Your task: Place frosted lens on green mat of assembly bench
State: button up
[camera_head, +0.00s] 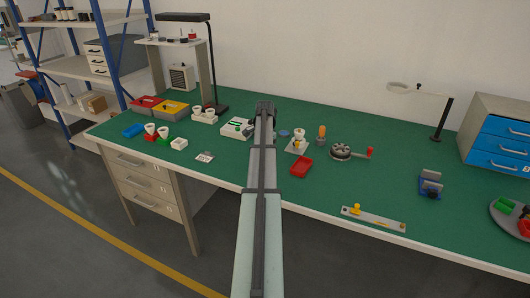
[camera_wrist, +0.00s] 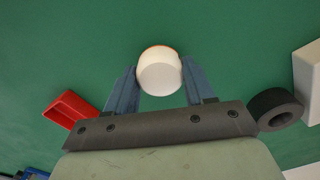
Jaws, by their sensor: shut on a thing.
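My gripper (camera_wrist: 159,85) is shut on a white rounded piece with a thin orange edge, which looks like the frosted lens (camera_wrist: 159,75). The lens sits between the two blue-grey fingers in the wrist view, over the green mat (camera_wrist: 215,30). I cannot tell how far above the mat it is. In the head view my arm reaches over the bench and hides the fingertips and the lens. The green mat (camera_head: 240,170) covers most of the bench top there.
A red tray (camera_head: 301,166) lies right of my arm; it also shows in the wrist view (camera_wrist: 68,109). A crank wheel (camera_head: 341,150) and an orange-handled tool (camera_head: 321,132) stand further right. A white box (camera_head: 236,128) is just left.

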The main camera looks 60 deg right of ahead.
jog(key=shift+f, duration=0.25)
jog(key=o, duration=1)
notch_tip(320, 180, up, 12)
jog(key=shift+r, duration=0.2)
